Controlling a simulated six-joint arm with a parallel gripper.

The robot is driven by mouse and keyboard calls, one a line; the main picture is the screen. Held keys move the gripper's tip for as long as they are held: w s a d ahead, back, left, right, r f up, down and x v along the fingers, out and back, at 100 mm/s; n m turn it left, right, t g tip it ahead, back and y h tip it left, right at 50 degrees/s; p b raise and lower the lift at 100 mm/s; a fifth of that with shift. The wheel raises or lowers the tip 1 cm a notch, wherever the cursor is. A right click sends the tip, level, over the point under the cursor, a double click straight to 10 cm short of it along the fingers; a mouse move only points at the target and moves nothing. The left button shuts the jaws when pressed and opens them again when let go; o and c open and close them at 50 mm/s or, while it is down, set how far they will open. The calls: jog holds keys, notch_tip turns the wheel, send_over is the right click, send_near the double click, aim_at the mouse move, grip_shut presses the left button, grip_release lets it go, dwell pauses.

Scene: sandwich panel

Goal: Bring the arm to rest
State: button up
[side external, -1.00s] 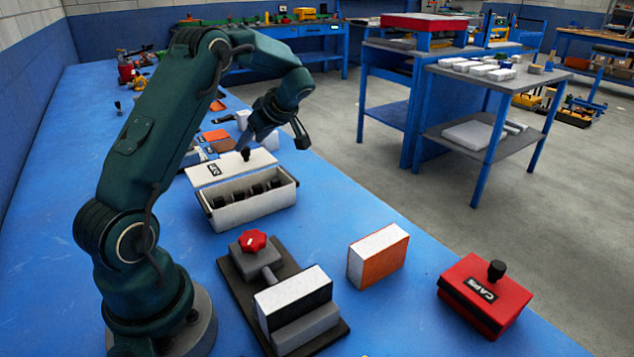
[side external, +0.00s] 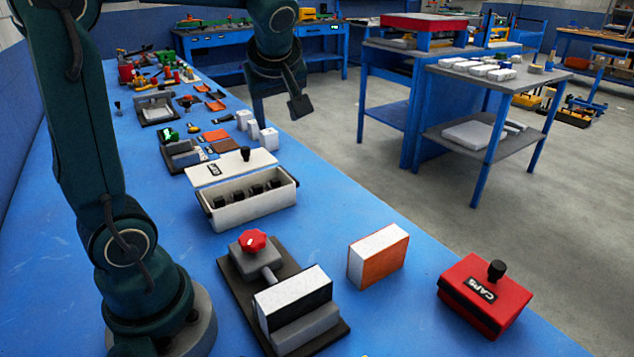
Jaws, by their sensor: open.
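My gripper (side external: 281,108) is in the upper middle of the side external view, raised above the blue bench near its far right edge. It is open, and nothing shows between its fingers. It is clear of the objects below. The white box (side external: 250,207) stands on the bench below it, with several black pieces inside. A white lid (side external: 232,168) with a black knob lies at the box's back edge; I cannot tell whether it rests on the box or behind it.
A clamp fixture (side external: 253,262) with a red knob holds a white-and-black panel (side external: 293,296). An orange-and-white block (side external: 378,257) and a red box labelled CAPS (side external: 485,295) stand to the right. White blocks (side external: 255,130) and small tools lie farther back.

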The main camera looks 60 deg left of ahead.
jog(key=s+d+f+m+t+h, duration=0.1)
jog(key=s+d+f+m+h, duration=0.1)
jog(key=s+d+m, duration=0.3)
jog(key=s+d+f+m+t+h, duration=0.1)
jog(key=s+d+f+m+h, duration=0.2)
jog(key=s+d+m, duration=0.3)
jog(key=d+m+h, duration=0.1)
jog(key=d+m, duration=0.3)
jog(key=d, duration=0.2)
jog(key=shift+f+m+h, duration=0.25)
jog(key=shift+m+h, duration=0.15)
